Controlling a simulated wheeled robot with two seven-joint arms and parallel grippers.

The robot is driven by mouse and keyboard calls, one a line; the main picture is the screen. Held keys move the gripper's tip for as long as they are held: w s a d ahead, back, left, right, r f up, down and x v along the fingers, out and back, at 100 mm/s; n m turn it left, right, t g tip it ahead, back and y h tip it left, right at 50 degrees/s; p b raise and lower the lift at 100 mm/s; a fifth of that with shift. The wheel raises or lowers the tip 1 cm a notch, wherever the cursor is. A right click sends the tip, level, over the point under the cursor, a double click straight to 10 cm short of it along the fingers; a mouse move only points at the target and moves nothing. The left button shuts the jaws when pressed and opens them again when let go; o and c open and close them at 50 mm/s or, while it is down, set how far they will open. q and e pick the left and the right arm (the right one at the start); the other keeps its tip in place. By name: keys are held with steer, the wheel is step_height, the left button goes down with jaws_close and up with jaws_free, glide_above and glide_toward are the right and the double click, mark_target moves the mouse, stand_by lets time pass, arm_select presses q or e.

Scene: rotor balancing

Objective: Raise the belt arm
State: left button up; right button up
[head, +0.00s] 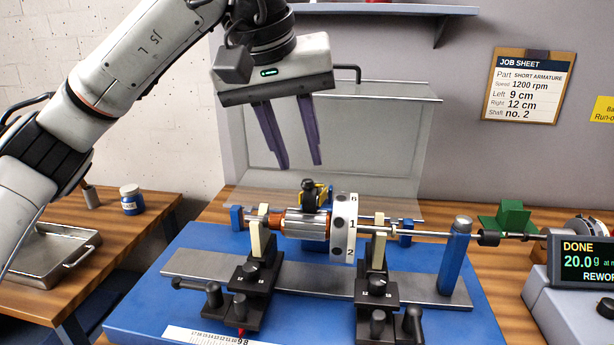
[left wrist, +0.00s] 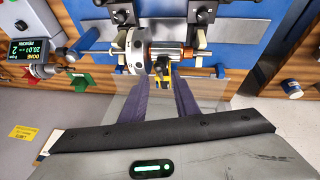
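The rotor (head: 307,222), with a copper-coloured core and a white numbered disc (head: 343,228), lies level across two black stands with cream uprights. Behind it is a small black part with yellow (head: 314,193), which I take to be the belt arm's end; the rest of the arm is hidden. The yellow part also shows in the left wrist view (left wrist: 163,72), between the fingertips in the picture. My left gripper (head: 300,164) is open and empty, pointing down, above and behind the rotor, apart from the black and yellow part. My right gripper is not in view.
A clear guard (head: 330,135) with a black handle stands behind the blue base (head: 190,285). A blue post (head: 455,255) and a display (head: 585,258) reading DONE, 20.0 g stand at right. A metal tray (head: 65,252) is on the left table.

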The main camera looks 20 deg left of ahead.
mark_target(313, 188)
arm_select(q)
steer(key=x, duration=0.6)
steer(key=shift+r, duration=0.1)
jaws_close()
